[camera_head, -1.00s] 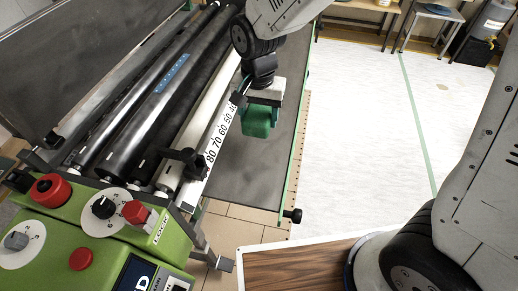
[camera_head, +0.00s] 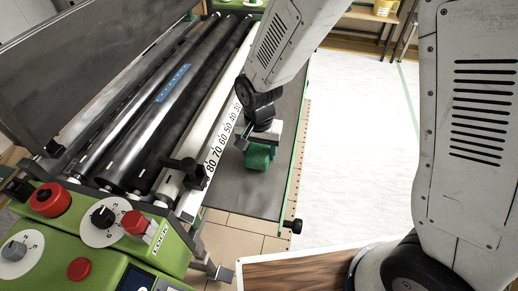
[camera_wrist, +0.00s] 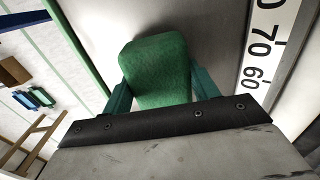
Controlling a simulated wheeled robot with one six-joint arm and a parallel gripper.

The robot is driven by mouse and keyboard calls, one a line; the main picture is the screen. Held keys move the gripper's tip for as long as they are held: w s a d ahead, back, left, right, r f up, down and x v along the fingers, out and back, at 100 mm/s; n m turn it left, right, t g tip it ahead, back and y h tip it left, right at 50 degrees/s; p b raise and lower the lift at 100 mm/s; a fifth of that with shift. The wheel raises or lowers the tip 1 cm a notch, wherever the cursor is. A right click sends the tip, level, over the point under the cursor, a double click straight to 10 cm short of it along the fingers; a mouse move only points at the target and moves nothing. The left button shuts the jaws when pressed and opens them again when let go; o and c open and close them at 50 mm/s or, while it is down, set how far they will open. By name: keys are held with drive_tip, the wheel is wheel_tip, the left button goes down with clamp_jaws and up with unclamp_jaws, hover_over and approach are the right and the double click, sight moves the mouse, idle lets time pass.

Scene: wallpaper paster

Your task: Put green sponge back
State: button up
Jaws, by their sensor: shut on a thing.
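The green sponge (camera_head: 257,157) is between the fingers of my gripper (camera_head: 257,149), over the dark grey plate (camera_head: 238,198) of the paster, beside the numbered white scale (camera_head: 221,138). In the wrist view the sponge (camera_wrist: 158,70) fills the space between the two teal fingers of my gripper (camera_wrist: 157,90). My gripper is shut on it. The sponge appears close to the plate, but I cannot tell whether it touches it.
The paster's rollers (camera_head: 150,100) lie left of the scale. The green control box (camera_head: 80,240) with red and grey knobs stands at the front left. A wooden top (camera_head: 290,274) is at the bottom. White floor (camera_head: 350,130) lies to the right.

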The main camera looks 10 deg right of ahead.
drive_tip(key=shift+f, duration=0.1)
drive_tip(key=shift+f, duration=0.15)
drive_tip(key=o, duration=1)
